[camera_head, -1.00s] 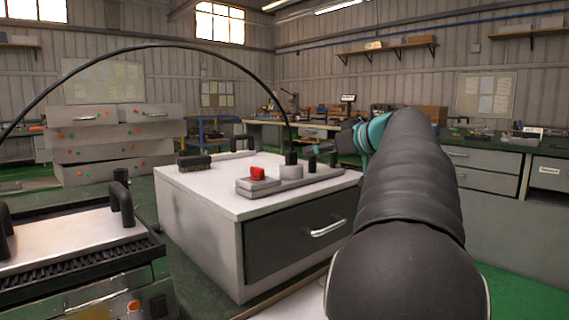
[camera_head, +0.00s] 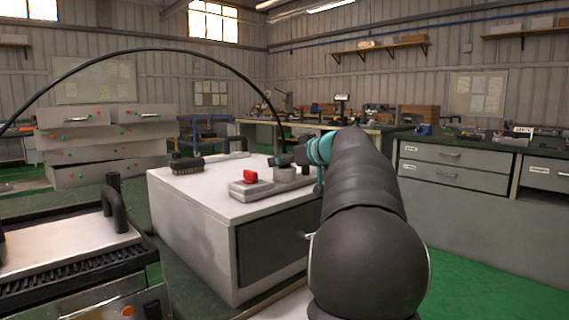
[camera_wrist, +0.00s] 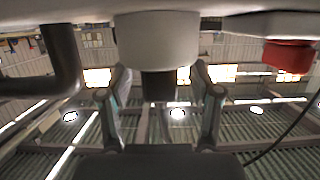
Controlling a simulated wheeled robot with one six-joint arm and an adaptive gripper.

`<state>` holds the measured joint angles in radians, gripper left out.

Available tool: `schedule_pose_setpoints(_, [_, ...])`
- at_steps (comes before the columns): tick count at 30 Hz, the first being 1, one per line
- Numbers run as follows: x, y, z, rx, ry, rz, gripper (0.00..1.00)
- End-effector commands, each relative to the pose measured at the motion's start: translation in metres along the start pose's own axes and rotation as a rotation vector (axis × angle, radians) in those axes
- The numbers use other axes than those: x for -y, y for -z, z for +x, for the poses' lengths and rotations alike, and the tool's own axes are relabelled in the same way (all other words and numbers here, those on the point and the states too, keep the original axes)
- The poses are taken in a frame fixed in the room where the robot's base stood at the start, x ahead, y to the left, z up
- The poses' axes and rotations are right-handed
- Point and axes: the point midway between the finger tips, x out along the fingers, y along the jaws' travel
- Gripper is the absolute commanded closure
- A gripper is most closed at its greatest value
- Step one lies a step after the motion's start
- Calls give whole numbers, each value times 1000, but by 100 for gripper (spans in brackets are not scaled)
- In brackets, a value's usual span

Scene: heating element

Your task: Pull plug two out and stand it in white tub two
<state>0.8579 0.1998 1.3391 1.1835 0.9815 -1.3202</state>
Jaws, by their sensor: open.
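A round white tub (camera_head: 284,174) stands on the white cabinet top. It also fills the upper middle of the wrist view (camera_wrist: 158,40), which is upside down. A dark upright plug (camera_wrist: 158,88) shows against the tub's rim, between my fingers; whether it stands in the tub or beyond it I cannot tell. In the head view a black cable comes down to this spot, and my arm hides most of the plug. My gripper (camera_wrist: 160,82) is open, with one finger on each side of the plug. In the head view my gripper (camera_head: 285,160) is beside the tub.
A grey block with a red switch (camera_head: 250,177) lies left of the tub. A black brush (camera_head: 187,165) and a black handle (camera_head: 235,146) are farther back on the cabinet (camera_head: 215,200). The black cable (camera_head: 150,50) arches across from the left. A grill (camera_head: 75,250) stands front left.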

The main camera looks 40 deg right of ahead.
Motion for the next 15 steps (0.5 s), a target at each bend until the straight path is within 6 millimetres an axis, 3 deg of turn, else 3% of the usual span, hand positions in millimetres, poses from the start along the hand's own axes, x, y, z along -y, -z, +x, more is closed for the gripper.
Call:
schedule_pose_setpoints(6, [0,0,1,-1,-1,0,39])
schedule_pose_setpoints(13, [0,0,0,-1,-1,0,96])
schedule_pose_setpoints(15, [0,0,0,-1,-1,0,100])
